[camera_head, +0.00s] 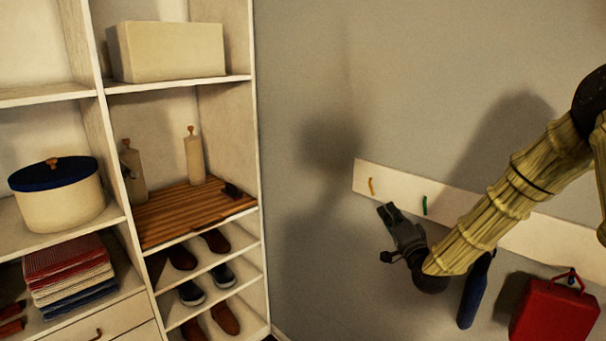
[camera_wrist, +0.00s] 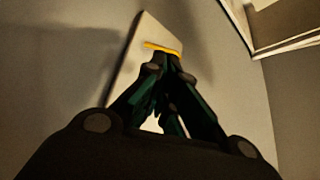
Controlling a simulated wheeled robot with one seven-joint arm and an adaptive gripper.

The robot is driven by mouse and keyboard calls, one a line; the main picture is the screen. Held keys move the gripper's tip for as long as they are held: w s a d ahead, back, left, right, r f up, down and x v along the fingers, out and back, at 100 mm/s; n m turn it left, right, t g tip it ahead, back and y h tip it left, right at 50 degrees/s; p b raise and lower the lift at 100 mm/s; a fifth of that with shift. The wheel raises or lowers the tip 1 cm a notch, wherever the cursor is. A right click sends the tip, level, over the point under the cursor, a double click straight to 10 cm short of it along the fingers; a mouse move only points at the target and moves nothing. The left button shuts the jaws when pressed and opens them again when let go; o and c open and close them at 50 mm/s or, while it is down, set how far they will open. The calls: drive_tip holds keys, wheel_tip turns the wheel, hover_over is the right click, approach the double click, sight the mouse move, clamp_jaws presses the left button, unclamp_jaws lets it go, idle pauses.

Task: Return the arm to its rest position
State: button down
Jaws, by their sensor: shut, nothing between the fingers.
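My gripper (camera_head: 388,214) is at the end of my yellowish arm, which reaches in from the right in the head view. It is in front of the wall-mounted hook board (camera_head: 520,230), just below the board's left part. In the wrist view my gripper (camera_wrist: 166,62) has its fingertips together with nothing between them. The yellow hook (camera_wrist: 162,48) shows just beyond the fingertips there; whether they touch cannot be told. In the head view the yellow hook (camera_head: 371,186) is up and left of the fingers, and a green hook (camera_head: 424,205) is to their right.
A blue item (camera_head: 474,294) and a red bag (camera_head: 556,312) hang below the board at the right. A white shelf unit (camera_head: 258,120) stands at the left with a box (camera_head: 170,51), a round lidded box (camera_head: 60,200), folded cloths (camera_head: 70,275) and shoes. The grey wall between is bare.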

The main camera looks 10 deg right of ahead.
drive_tip(key=s+a+f+n+g+b, duration=0.1)
drive_tip(key=s+a+f+n+g, duration=0.15)
drive_tip(key=s+f, duration=0.65)
drive_tip(key=s+a+f+n+g+b, duration=0.1)
drive_tip(key=s+a+f+g, duration=0.25)
drive_tip(key=f, duration=1.15)
drive_tip(key=s+a+f+n+g, duration=0.2)
drive_tip(key=s+a+f+g, duration=0.15)
drive_tip(key=s+f, duration=0.6)
drive_tip(key=s+f+n+g, duration=0.2)
drive_tip(key=s+f, duration=0.4)
drive_tip(key=s, duration=0.4)
drive_tip(key=s+a+f+n+g+h+b, duration=0.1)
drive_tip(key=s+f+g, duration=0.4)
drive_tip(key=s, duration=0.6)
drive_tip(key=s+f+n+g+h+b, duration=0.1)
drive_tip(key=s+f+n+g, duration=0.2)
drive_tip(key=s+f, duration=0.4)
drive_tip(key=s, duration=0.4)
drive_tip(key=shift+a+g, duration=0.2)
drive_tip(key=shift+g, duration=0.15)
